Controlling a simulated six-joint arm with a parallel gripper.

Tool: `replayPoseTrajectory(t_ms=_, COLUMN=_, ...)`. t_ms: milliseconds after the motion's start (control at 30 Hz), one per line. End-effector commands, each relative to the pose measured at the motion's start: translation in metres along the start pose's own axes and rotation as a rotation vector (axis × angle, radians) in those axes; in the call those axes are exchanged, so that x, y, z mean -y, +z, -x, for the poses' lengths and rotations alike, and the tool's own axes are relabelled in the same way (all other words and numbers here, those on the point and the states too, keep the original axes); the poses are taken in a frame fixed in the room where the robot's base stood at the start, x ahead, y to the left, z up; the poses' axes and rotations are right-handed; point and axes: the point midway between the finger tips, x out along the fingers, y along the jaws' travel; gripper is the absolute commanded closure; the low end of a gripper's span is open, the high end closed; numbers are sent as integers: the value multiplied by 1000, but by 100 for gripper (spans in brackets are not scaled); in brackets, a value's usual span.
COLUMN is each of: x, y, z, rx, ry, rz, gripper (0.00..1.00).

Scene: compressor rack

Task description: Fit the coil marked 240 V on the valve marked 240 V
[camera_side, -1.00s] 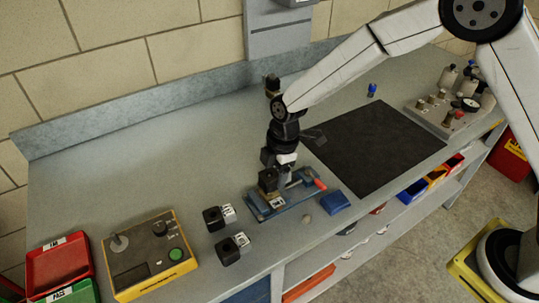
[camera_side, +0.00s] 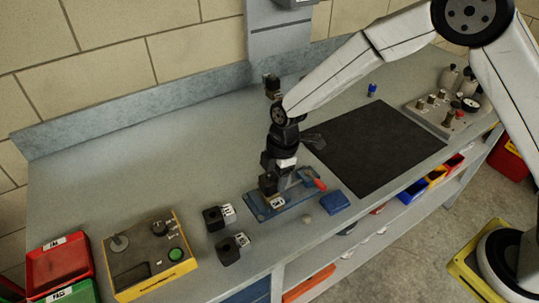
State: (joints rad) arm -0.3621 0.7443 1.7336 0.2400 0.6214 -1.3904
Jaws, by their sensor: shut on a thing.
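My gripper (camera_side: 272,175) is pointing down over the blue fixture plate (camera_side: 256,210). It is shut on a dark, brownish block-shaped coil (camera_side: 268,187) at the plate's left part. A small white label (camera_side: 278,202) shows low beside this coil, its print too small to read. The valve under the coil is hidden, so I cannot tell how far the coil is seated. Two more black coils with white marked parts, one upper (camera_side: 214,218) and one lower (camera_side: 229,251), lie on the bench left of the plate. Their markings cannot be read for sure.
A red-handled clamp (camera_side: 315,180) stands at the plate's right end, close to my gripper. A blue block (camera_side: 335,202) lies right of it. A yellow test box (camera_side: 150,255) and red (camera_side: 58,263) and green trays stand left. The bench behind is mostly clear.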

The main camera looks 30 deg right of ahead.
Motion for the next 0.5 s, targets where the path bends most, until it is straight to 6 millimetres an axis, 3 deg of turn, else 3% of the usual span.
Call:
replayPoseTrajectory(t_ms=300, x=0, y=0, z=-1, rx=-1, ry=1, rz=0, gripper=100)
replayPoseTrajectory(t_ms=333, x=0, y=0, z=-1, rx=-1, ry=1, rz=0, gripper=35)
replayPoseTrajectory(t_ms=433, x=0, y=0, z=-1, rx=0, ry=1, rz=0, gripper=4)
replayPoseTrajectory(t_ms=500, x=0, y=0, z=-1, rx=0, ry=1, rz=0, gripper=0)
